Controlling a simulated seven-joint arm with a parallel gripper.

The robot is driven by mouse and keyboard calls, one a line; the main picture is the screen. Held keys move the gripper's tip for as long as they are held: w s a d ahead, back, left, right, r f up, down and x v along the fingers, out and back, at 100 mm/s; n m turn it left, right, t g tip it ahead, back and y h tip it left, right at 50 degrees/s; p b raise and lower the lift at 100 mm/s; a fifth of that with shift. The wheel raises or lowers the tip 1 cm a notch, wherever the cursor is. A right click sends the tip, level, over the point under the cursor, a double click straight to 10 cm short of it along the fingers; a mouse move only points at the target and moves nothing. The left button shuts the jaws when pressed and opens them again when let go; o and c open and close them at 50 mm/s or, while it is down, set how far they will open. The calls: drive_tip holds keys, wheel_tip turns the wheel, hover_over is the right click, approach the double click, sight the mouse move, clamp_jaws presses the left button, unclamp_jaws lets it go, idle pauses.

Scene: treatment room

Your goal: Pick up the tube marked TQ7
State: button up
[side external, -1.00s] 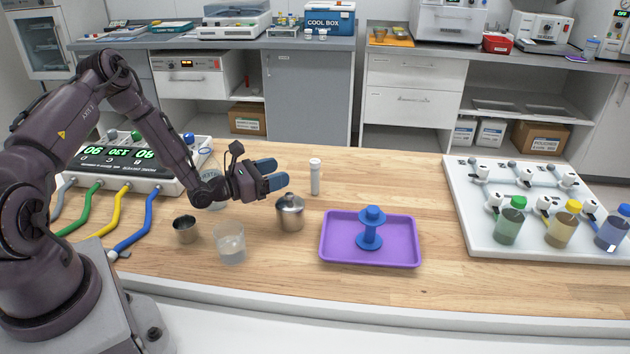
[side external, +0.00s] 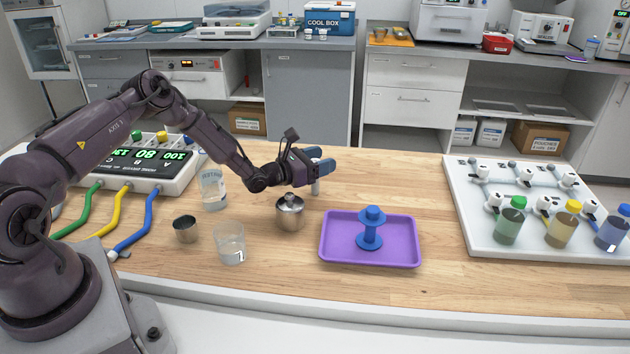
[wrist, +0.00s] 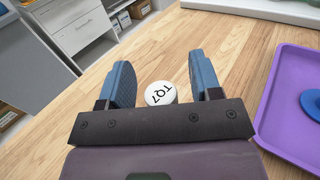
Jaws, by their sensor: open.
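The tube, white with a round cap marked TQ7 (wrist: 160,93), stands upright on the wooden bench. In the wrist view its cap lies between the two blue fingers of my gripper (wrist: 162,80), with space on both sides. In the side view my gripper (side external: 321,158) is open at the top of the tube (side external: 316,187) and hides its cap. Whether the fingers reach down past the cap is unclear.
A lidded metal pot (side external: 290,213) stands just in front of the tube, to the left. A purple tray (side external: 330,240) with a blue spool (side external: 370,235) is at front right.

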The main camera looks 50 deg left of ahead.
drive_tip(key=shift+w, duration=0.2)
clamp_jaws()
